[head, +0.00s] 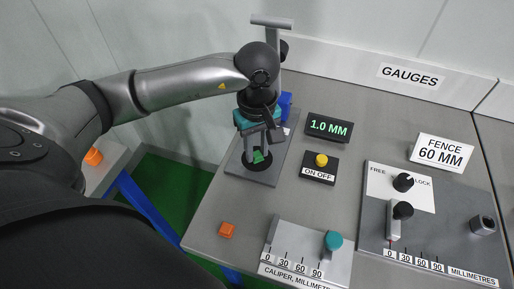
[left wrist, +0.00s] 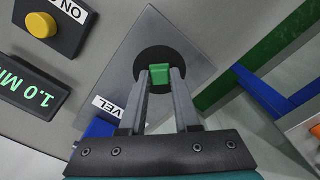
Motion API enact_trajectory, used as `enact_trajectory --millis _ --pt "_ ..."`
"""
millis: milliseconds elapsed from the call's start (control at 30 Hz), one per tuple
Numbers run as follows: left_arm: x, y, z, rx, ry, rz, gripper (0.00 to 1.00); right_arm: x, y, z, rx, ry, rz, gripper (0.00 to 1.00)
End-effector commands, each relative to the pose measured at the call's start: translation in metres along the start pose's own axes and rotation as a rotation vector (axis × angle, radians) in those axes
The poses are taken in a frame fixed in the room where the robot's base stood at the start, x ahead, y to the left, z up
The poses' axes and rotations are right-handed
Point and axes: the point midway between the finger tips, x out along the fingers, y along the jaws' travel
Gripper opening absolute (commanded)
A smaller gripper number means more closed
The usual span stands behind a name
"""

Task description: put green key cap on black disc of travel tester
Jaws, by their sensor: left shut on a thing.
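The green key cap (head: 259,157) is between the fingertips of my left gripper (head: 258,154), which is shut on it. In the left wrist view the key cap (left wrist: 160,79) sits between the two grey fingers (left wrist: 160,85). It appears over the black disc (left wrist: 152,60) of the travel tester, inside the disc's outline. In the head view the black disc (head: 258,166) lies on the tester's grey plate (head: 247,175), partly hidden by the fingers. I cannot tell whether the cap touches the disc. My right gripper is not in view.
A display reading 1.0 MM (head: 329,128) and a yellow button (head: 321,160) stand right of the tester. The fence gauge (head: 430,230) is at right. Bare table lies between them.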

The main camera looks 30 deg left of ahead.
Motion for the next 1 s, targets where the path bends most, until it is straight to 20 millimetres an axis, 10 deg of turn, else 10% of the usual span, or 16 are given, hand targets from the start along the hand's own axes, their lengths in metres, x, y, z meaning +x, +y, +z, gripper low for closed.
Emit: enact_trajectory --millis 333,367,600,1000 --pt "0.003 0.001 0.000 0.000 0.001 0.001 0.00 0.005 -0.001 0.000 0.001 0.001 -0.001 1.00" --pt "0.002 0.000 0.000 0.000 0.001 0.001 0.34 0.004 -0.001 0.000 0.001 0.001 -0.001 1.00" --pt "0.001 0.000 0.000 0.000 0.001 0.001 0.60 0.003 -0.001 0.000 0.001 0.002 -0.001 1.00" --pt "-0.007 0.001 -0.001 0.000 0.002 0.003 0.60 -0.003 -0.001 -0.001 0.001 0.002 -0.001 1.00"
